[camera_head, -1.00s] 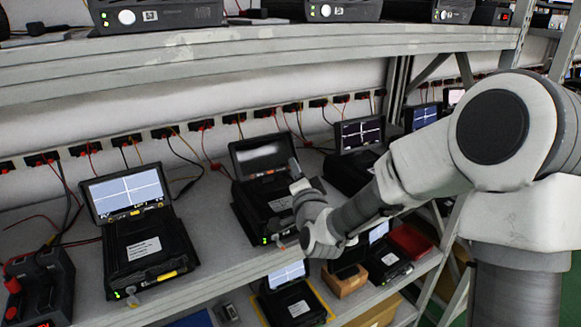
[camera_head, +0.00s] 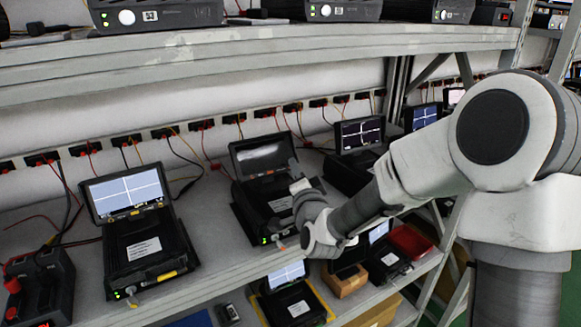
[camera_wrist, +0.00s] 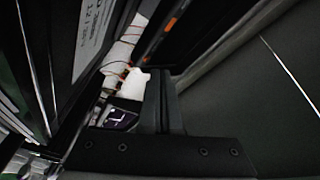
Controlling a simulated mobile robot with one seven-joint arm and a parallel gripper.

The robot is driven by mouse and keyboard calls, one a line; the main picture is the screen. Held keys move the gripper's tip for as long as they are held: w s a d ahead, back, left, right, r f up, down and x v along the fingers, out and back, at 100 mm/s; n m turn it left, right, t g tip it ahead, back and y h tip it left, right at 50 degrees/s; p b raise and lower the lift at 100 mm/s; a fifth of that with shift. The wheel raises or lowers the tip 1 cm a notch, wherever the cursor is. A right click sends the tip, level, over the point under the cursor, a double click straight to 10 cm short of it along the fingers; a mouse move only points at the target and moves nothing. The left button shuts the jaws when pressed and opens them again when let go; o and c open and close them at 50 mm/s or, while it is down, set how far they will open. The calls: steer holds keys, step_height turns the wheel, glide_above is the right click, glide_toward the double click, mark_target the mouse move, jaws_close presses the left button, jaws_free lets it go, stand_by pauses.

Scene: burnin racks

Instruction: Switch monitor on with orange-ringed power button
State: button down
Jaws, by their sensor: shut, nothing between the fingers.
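The middle monitor (camera_head: 255,158) on the shelf has a dark grey screen without a trace. Its black body carries a white label, with a small green light and a small orange spot (camera_head: 282,246) at the front edge. A full ring around a button cannot be made out. My gripper (camera_head: 294,172) reaches over the right side of this monitor, near its screen, and is partly hidden by my wrist. In the wrist view my gripper (camera_wrist: 164,78) is shut and empty, close to a dark panel with orange marks (camera_wrist: 170,24). Contact cannot be told.
A monitor with a lit screen (camera_head: 127,193) stands to the left, and another lit one (camera_head: 360,135) to the right. Cables run to sockets behind. An upper shelf (camera_head: 250,46) with several black units is overhead. More devices and a cardboard box (camera_head: 344,281) are below.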

steer(key=shift+w+f, duration=0.1)
stand_by(0.3)
steer(key=shift+w+a+f+b, duration=0.2)
steer(key=shift+b, duration=0.5)
steer(key=shift+w+a+f, duration=0.1)
steer(key=shift+w+f, duration=0.05)
stand_by(0.3)
steer(key=shift+s+d+r, duration=0.3)
steer(key=shift+s+r, duration=0.15)
stand_by(0.3)
steer(key=s+d+r+p, duration=0.1)
steer(key=s+r, duration=0.1)
steer(key=s+d+r, duration=0.1)
steer(key=s, duration=0.1)
steer(key=shift+d+r+p, duration=0.2)
steer(key=shift+r+p, duration=0.15)
steer(key=shift+r, duration=0.05)
steer(key=shift+d, duration=0.1)
